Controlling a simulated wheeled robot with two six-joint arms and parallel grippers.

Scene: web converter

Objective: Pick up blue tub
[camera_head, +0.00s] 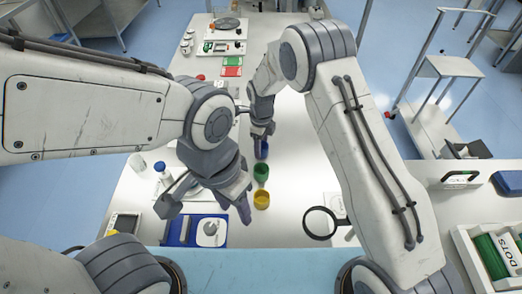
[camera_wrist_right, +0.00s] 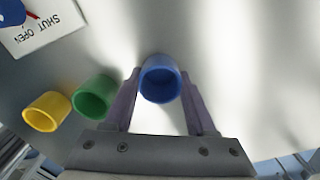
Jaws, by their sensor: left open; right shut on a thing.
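The blue tub (camera_head: 262,150) stands on the white table at the far end of a row, beyond a green tub (camera_head: 261,171) and a yellow tub (camera_head: 261,199). My right gripper (camera_head: 262,138) reaches down to it. In the right wrist view the blue tub (camera_wrist_right: 160,80) sits between the two fingers of my right gripper (camera_wrist_right: 161,92), which touch its sides. Its open top faces the camera. Whether it rests on the table is hard to tell. My left gripper (camera_head: 207,204) is open and empty, left of the yellow tub.
A magnifying ring (camera_head: 319,223) stands to the right of the yellow tub. A blue-and-white device (camera_head: 208,231) lies below my left gripper. Red and green cards (camera_head: 231,66) lie farther back. Bare table separates the tubs from the ring.

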